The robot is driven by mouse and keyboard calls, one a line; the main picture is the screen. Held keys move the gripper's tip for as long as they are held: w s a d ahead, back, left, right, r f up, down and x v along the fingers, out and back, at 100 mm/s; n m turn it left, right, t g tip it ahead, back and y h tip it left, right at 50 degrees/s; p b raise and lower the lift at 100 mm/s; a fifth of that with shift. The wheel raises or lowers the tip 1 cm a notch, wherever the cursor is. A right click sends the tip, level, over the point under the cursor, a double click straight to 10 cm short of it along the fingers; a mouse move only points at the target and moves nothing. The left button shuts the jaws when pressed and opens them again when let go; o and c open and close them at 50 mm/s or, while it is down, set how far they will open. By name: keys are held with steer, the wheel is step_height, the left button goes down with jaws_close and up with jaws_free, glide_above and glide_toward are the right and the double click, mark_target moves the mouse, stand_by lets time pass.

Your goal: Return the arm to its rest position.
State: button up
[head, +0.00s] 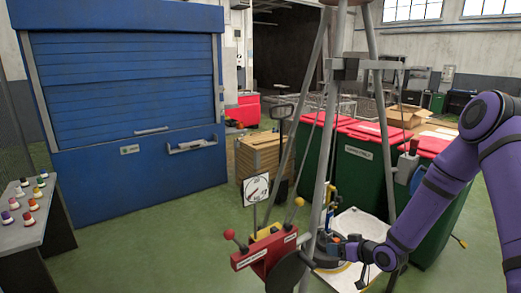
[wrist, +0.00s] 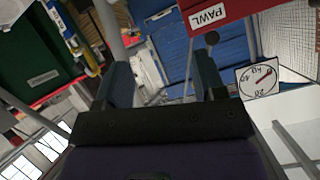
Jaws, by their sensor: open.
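My purple arm (head: 413,215) reaches in from the right side of the head view and bends down to the left. My gripper (head: 318,252) is at its end, beside the grey tripod legs and just right of a red lever box (head: 263,252). In the wrist view my gripper (wrist: 163,78) shows two dark fingers spread apart, with nothing between them. A red plate marked PAWL (wrist: 218,14) and a dark round knob (wrist: 212,38) lie beyond the fingertips, apart from them as far as I can tell.
A grey tripod (head: 318,110) stands close to my gripper. A dial (head: 256,189) stands behind the lever box and shows in the wrist view (wrist: 258,80). Green bins with red lids (head: 365,165) stand behind my arm. A button console (head: 28,215) is at left; green floor between is clear.

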steer(key=s+d+r+g+h, duration=0.1)
steer(key=s+d+r+h, duration=0.15)
steer(key=r, duration=0.65)
steer(key=s+d+r+m+g+h, duration=0.1)
steer(key=s+d+r+h, duration=0.15)
steer(key=r, duration=0.65)
steer(key=s+d+r+h, duration=0.1)
steer(key=s+r+h, duration=0.25)
steer(key=r, duration=0.55)
steer(key=s+r+m+g, duration=0.1)
steer(key=s+r, duration=0.3)
steer(key=s, duration=0.5)
steer(key=s+a+r+m+g, duration=0.1)
steer(key=s+r, duration=0.4)
steer(key=s, duration=0.5)
steer(key=s+a+r+m+y, duration=0.1)
steer(key=s+r, duration=0.3)
steer(key=s, duration=0.5)
steer(key=shift+s+r+g, duration=0.2)
steer(key=shift+s+g, duration=0.1)
steer(key=shift+g, duration=0.1)
